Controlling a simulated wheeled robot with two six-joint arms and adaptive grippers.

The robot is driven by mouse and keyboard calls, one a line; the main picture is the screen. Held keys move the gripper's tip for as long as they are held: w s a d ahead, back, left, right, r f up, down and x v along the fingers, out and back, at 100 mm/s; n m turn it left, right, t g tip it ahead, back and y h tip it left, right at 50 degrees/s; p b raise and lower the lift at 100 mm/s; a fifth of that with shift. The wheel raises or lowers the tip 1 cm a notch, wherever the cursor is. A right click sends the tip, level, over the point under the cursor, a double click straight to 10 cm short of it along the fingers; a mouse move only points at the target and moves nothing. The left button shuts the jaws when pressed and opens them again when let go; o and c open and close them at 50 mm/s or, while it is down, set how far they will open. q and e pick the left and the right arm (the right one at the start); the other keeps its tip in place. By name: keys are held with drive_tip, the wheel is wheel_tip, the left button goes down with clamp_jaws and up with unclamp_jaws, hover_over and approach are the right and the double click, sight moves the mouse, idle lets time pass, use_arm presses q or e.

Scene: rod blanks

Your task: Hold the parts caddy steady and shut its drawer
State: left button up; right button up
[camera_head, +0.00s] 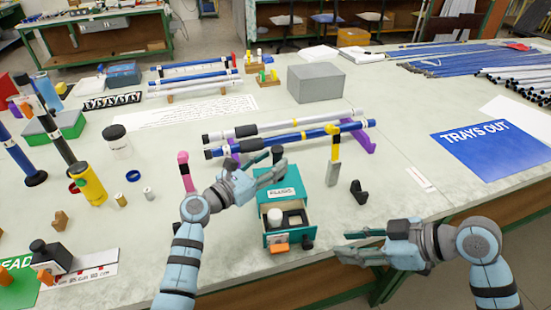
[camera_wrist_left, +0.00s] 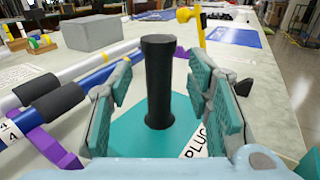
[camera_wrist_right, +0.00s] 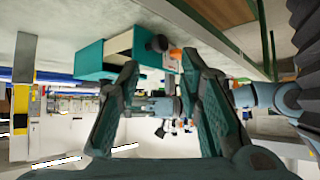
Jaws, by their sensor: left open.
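The teal parts caddy (camera_head: 283,190) stands near the table's front edge, labelled on top. Its drawer (camera_head: 267,226) is pulled out toward me, with a white round part and a dark square compartment inside. A black upright post (camera_wrist_left: 158,85) rises from the caddy's top. My left gripper (camera_head: 270,165) is open, with a finger on each side of the post, gaps visible in the left wrist view. My right gripper (camera_head: 346,244) is open and empty, right of the drawer. The right wrist view shows the caddy (camera_wrist_right: 90,58) beyond its fingers, apart from them.
An orange block (camera_head: 281,238) and a black knob (camera_head: 308,242) sit at the drawer's front. A black clip (camera_head: 358,192) lies right of the caddy. Long rods on purple stands (camera_head: 358,137) lie behind. A yellow-topped post (camera_head: 334,160) stands behind right.

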use_arm(q)
drive_tip(key=shift+x, duration=1.5)
drive_tip(key=shift+a, duration=0.1)
clamp_jaws()
use_arm(e)
drive_tip(key=c, duration=0.5)
drive_tip(key=shift+s+f, duration=0.2)
drive_tip(key=shift+f, duration=0.05)
clamp_jaws()
drive_tip(key=s+d+f+m+h, duration=0.2)
drive_tip(key=d+f, duration=0.2)
drive_tip(key=f, duration=0.3)
drive_tip(key=s+d+f+m+h, duration=0.1)
drive_tip(key=d+f+h, duration=0.15)
drive_tip(key=f, duration=0.35)
drive_tip(key=w+d+f+n+t+h, duration=0.1)
drive_tip(key=w+d+t+h, duration=0.25)
drive_tip(key=d+t, duration=0.6)
drive_tip(key=s+a+r+n+g+y, duration=0.2)
drive_tip(key=s+a+r+n+y, duration=0.25)
drive_tip(key=a+n+y, duration=0.35)
drive_tip(key=s+a+r+n+g+y, duration=0.25)
drive_tip(key=s+a+n+y, duration=0.3)
drive_tip(key=n, duration=0.55)
drive_tip(key=w+d+x, duration=0.1)
drive_tip(key=w+x, duration=0.1)
drive_tip(key=x, duration=1.1)
drive_tip(key=shift+w+d+r+m+t, duration=0.3)
drive_tip(key=shift+d+r, duration=0.05)
drive_tip(key=shift+r, duration=0.3)
